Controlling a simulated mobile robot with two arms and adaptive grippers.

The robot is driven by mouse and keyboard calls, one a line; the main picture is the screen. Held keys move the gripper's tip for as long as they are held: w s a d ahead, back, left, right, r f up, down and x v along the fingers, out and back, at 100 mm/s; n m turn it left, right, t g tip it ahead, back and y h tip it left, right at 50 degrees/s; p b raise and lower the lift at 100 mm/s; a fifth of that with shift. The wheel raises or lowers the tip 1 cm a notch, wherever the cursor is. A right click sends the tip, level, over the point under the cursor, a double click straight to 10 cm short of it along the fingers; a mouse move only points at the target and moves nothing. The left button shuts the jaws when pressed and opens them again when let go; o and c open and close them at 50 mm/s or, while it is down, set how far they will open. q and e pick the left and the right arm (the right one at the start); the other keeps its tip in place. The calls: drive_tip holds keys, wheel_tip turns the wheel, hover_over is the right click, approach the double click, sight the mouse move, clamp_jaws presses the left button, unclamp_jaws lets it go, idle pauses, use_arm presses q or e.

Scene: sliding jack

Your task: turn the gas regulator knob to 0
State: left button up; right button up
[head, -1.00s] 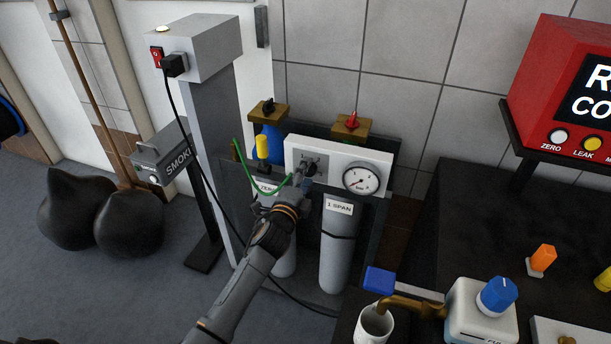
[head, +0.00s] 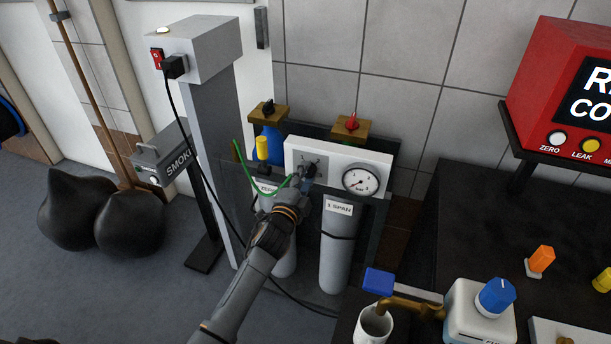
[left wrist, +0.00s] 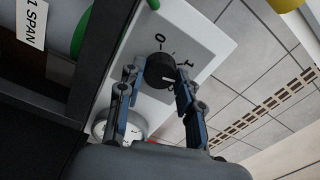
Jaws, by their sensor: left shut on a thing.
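The gas regulator knob (left wrist: 159,70) is a dark round knob on a white panel (left wrist: 187,25) in the left wrist view. A printed 0 and a 1 show on the panel near its edge. My left gripper (left wrist: 157,76) has one finger on each side of the knob and is shut on it. In the head view my left gripper (head: 308,174) is at the left part of the white panel (head: 335,150) and hides most of the knob. The knob's exact pointing cannot be told. My right gripper is not in view.
A pressure gauge (head: 361,180) is on the panel right of my left gripper. Gas cylinders (head: 337,245) stand below it. A green hose (head: 250,178) runs close by on the left. A grey post (head: 207,150) stands further left. A dark counter (head: 470,225) is at the right.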

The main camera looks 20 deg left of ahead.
use_arm(q)
drive_tip(key=n+p, duration=0.4)
drive_tip(key=n, duration=1.1)
drive_tip(key=shift+n, duration=0.3)
drive_tip(key=n, duration=0.5)
drive_tip(key=shift+f+p, duration=0.1)
drive_tip(key=shift+p, duration=0.3)
drive_tip(key=shift+n, duration=0.3)
drive_tip(key=o, duration=1.1)
drive_tip(key=shift+o, duration=0.2)
